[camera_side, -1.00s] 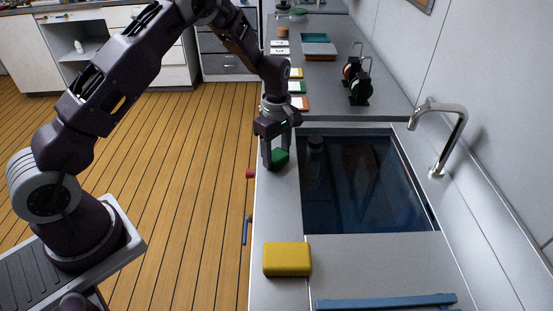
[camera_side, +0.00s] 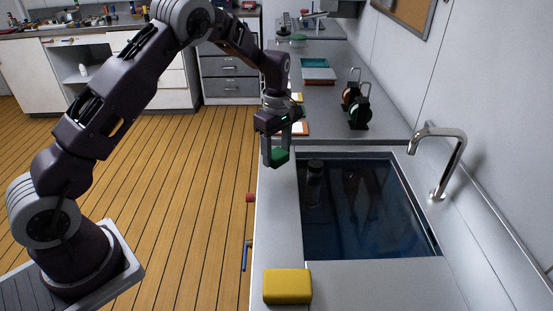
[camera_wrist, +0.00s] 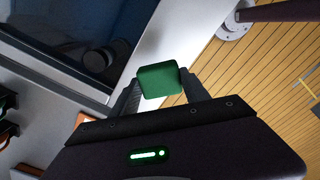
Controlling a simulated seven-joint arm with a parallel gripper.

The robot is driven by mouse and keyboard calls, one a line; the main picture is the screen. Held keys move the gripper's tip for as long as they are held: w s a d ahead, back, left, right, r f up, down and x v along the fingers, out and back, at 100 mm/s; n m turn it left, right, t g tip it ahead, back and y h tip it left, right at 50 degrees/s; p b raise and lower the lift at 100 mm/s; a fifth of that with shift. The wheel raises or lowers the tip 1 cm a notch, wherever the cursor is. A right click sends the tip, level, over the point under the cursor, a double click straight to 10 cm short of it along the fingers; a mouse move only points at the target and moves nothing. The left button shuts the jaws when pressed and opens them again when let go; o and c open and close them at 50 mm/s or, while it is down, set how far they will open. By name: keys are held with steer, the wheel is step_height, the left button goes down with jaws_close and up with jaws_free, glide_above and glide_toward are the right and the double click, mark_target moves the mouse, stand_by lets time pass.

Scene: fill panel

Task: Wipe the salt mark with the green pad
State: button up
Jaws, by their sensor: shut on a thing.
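My gripper (camera_side: 277,155) is shut on the green pad (camera_side: 279,158) and holds it over the counter strip left of the dark basin. In the wrist view the green pad (camera_wrist: 160,79) sits between the two fingers of my gripper (camera_wrist: 162,86). In the side view I cannot tell for sure whether the pad touches the counter. I cannot make out the salt mark in either view.
A yellow sponge-like block (camera_side: 287,286) lies on the near counter. The dark basin (camera_side: 365,210) is to the right, with a tap (camera_side: 447,160) beside it. Two reels (camera_side: 357,106) stand behind the basin. The counter strip between gripper and yellow block is clear.

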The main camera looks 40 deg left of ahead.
steer(key=shift+r, duration=1.1)
